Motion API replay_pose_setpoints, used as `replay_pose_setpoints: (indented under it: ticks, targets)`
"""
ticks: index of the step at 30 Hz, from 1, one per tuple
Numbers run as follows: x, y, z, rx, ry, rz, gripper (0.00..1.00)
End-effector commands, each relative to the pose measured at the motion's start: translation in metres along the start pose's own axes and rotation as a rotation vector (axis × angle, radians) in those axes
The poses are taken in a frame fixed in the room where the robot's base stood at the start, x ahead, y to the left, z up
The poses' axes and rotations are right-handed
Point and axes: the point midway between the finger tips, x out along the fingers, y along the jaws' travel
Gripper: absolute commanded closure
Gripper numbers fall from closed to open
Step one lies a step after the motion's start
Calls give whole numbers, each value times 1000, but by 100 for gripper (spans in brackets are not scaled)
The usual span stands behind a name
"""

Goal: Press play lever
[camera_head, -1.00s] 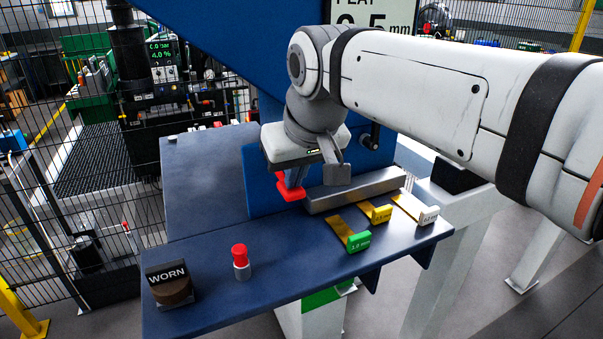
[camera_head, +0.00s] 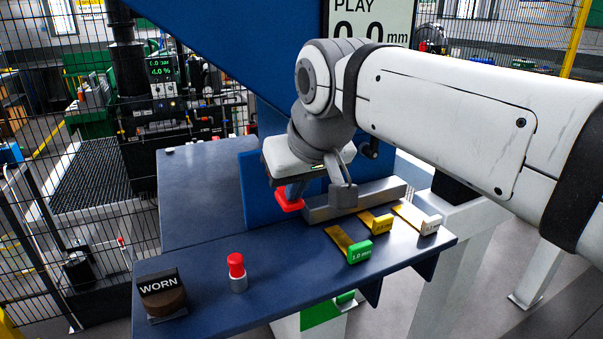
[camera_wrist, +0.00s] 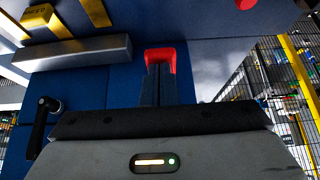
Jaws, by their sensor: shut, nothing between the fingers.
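My gripper (camera_head: 293,189) points down at the blue panel, fingers shut with nothing between them. A red piece (camera_head: 289,203) lies right at the fingertips. In the wrist view this red piece (camera_wrist: 160,56) is U-shaped and shows just past the tips of my gripper (camera_wrist: 158,72). It looks like the lever's pad, touching or very close to the fingertips; its arm is hidden. A display board (camera_head: 368,24) at the top reads PLAY 0.0 mm, partly cut off by my arm.
A grey bar (camera_head: 355,198) lies right of my gripper, behind gauge tabs, one green (camera_head: 360,251). A black handle (camera_wrist: 44,122) is on the panel. A red-topped post (camera_head: 237,270) and a WORN block (camera_head: 163,293) stand at the blue table's front left. Mesh fencing stands behind.

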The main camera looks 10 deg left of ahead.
Motion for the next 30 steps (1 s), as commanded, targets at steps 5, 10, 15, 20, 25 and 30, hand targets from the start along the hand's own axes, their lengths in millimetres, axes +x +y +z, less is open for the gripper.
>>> replay_pose_setpoints:
  ticks: [5, 10, 15, 20, 25, 30]
  targets:
    - [-37, 1, -9, 0, 4, 0, 100]
    - [-77, 0, -6, -1, 7, -1, 100]
    - [-106, 0, -4, -1, 4, -1, 100]
    - [-120, 0, -3, -1, 3, 0, 100]
    - [-123, 1, -3, 0, 3, 0, 100]
    - [-123, 1, -3, 0, 3, 0, 100]
